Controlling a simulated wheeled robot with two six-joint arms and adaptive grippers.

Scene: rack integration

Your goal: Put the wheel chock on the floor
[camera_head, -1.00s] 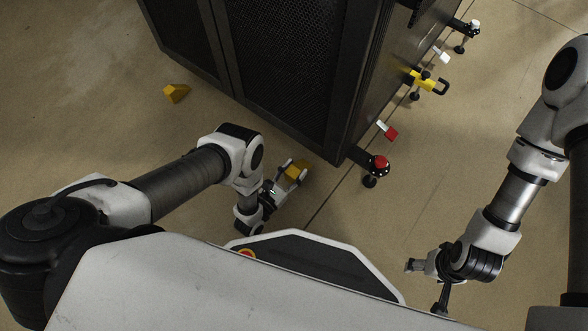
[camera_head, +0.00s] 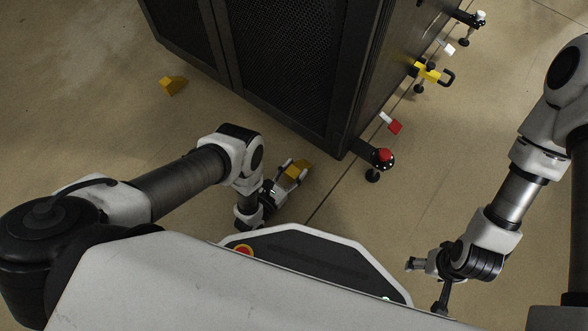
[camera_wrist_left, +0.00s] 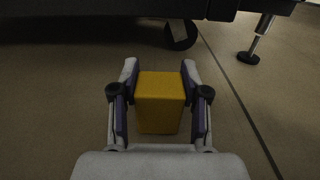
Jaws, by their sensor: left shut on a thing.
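A yellow wheel chock (camera_head: 298,169) is between the fingers of my left gripper (camera_head: 291,174), close to the near corner of the rack. In the left wrist view the chock (camera_wrist_left: 160,102) fills the space between both fingers, and the gripper (camera_wrist_left: 160,85) is shut on it. I cannot tell whether the chock touches the floor. A second yellow chock (camera_head: 173,85) rests on the floor left of the rack. My right gripper (camera_head: 415,265) is at the lower right, away from the chocks; its finger opening is too small to make out.
The black rack (camera_head: 280,80) stands behind my left gripper. A caster wheel (camera_wrist_left: 181,34) and a levelling foot (camera_wrist_left: 249,57) show beneath it. A red-knobbed bracket (camera_head: 383,157) and a yellow clamp (camera_head: 428,72) stick out on its right. The floor (camera_head: 110,130) to the left is clear.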

